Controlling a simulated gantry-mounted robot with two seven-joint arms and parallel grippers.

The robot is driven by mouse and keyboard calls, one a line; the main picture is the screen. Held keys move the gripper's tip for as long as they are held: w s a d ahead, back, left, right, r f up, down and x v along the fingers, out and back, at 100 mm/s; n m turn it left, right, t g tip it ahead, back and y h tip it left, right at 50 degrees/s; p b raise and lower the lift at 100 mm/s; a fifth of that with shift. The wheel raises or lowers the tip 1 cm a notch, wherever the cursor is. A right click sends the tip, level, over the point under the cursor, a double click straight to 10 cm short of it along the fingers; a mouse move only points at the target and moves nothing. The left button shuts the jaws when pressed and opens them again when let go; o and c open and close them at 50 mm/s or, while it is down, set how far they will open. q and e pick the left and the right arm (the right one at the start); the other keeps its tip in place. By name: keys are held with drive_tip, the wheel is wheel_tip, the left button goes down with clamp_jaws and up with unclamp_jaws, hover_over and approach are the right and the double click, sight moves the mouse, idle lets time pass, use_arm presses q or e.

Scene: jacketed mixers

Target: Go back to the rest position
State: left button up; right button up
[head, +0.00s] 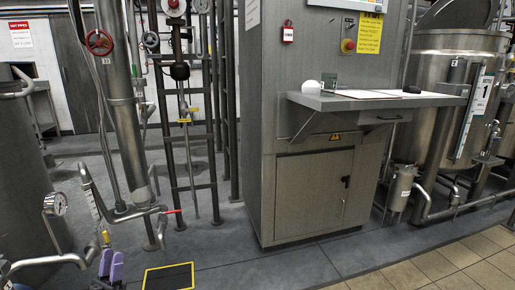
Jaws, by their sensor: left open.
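My left gripper (111,265) shows low at the left of the head view, with two purple fingers pointing up and a dark body at the bottom edge. The fingers stand a little apart, and nothing shows between them. Piping and the grey floor lie behind it. My right gripper is not in view.
A grey cabinet (314,195) with a shelf (440,101) stands mid-view, a steel tank (435,80) at right.

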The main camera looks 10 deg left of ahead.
use_arm(q)
drive_tip(key=w+a+f+n+g+y, duration=0.2)
drive_tip(key=f+g+y, duration=0.1)
drive_tip(key=f+g, duration=0.25)
drive_tip(key=w+a+f+n+g+y, duration=0.1)
drive_tip(key=w+a+f+g+y, duration=0.25)
drive_tip(key=f, duration=0.35)
drive_tip(key=w+a+f+n+g+y, duration=0.2)
drive_tip(key=f+g, duration=0.3)
drive_tip(key=f, duration=0.1)
drive_tip(key=s+d+f+m+g+h, duration=0.2)
drive_tip(key=s+f+m+g+h, duration=0.15)
drive_tip(key=s+f+g, duration=1)
drive_tip(key=s+d+f+m+g, duration=0.3)
drive_tip(key=s+m+g, duration=0.15)
drive_tip(key=s, duration=0.35)
drive_tip(key=s+d+m+t+h, duration=0.1)
drive_tip(key=s+d+t, duration=0.1)
drive_tip(key=s+d, duration=0.45)
drive_tip(key=s+d+m+t, duration=0.1)
drive_tip(key=s+d, duration=0.2)
drive_tip(key=d, duration=0.7)
drive_tip(key=s+d+r+t+h, duration=0.3)
drive_tip(key=s+d+r, duration=0.7)
drive_tip(key=s+r, duration=0.35)
wheel_tip(320, 180, up, 75)
drive_tip(key=p, duration=7.4)
drive_tip(key=shift+s+d+m, duration=0.3)
drive_tip(key=shift+s+d, duration=0.05)
